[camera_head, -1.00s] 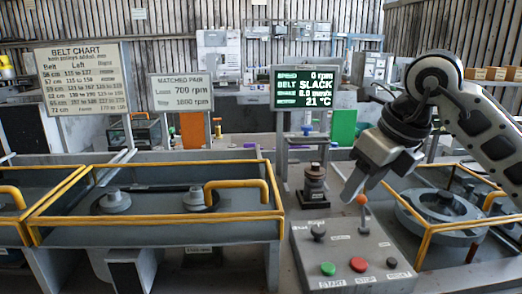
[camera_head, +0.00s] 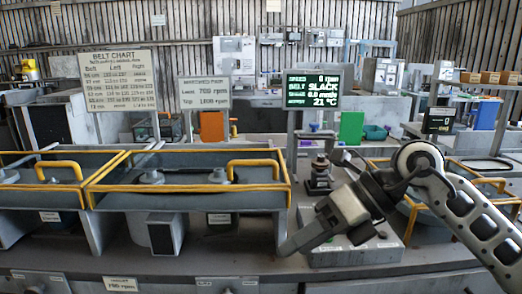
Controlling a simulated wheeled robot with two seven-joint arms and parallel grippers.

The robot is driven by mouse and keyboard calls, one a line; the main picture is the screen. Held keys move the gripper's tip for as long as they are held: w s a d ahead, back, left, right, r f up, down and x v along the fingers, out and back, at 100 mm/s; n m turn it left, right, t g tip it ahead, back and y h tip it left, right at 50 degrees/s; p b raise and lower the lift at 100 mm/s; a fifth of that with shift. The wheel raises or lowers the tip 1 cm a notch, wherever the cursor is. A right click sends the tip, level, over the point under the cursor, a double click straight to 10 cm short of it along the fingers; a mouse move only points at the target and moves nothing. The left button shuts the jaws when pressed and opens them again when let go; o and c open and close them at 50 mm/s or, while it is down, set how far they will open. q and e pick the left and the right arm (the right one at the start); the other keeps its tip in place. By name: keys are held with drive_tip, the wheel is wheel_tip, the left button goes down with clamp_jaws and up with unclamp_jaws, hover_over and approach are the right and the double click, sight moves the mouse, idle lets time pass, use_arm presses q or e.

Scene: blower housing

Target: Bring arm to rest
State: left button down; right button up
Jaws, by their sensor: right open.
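My right arm comes in from the right, and its gripper (camera_head: 290,246) hangs low in front of the control panel (camera_head: 385,248), pointing down and to the left. The gripper looks empty; the gap between its fingers is hard to make out from this side. The arm and gripper hide much of the panel, including most of its buttons and its lever. My left gripper does not show.
Yellow-railed housings (camera_head: 180,172) stand left of the gripper, their frame close to its tip. A screen (camera_head: 312,89) reads 0 rpm and SLACK. A belt chart (camera_head: 120,80) stands at the back left.

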drive_tip(key=s+a+m+g+y, duration=0.1)
drive_tip(key=s+a+m+y, duration=0.3)
drive_tip(key=a+y, duration=0.4)
drive_tip(key=w+d+f+m+t+h, duration=0.2)
drive_tip(key=d+f+m+t, duration=0.25)
drive_tip(key=m+t, duration=0.65)
drive_tip(key=w+d+f+m+t+h, duration=0.25)
drive_tip(key=d+f+m+t, duration=0.2)
drive_tip(key=m+t, duration=0.65)
drive_tip(key=s+d+f+m+g+h, duration=0.3)
drive_tip(key=s+f+m+g+h, duration=0.2)
drive_tip(key=f, duration=0.7)
drive_tip(key=s+d+f+m+g+h, duration=0.3)
drive_tip(key=s+f+m+g+h, duration=0.2)
drive_tip(key=s+f+m, duration=0.4)
wheel_tip(320, 180, down, 3)
drive_tip(key=shift+s+d+r+m+g, duration=0.15)
drive_tip(key=shift+s+d+m+g, duration=0.2)
drive_tip(key=shift+m, duration=0.55)
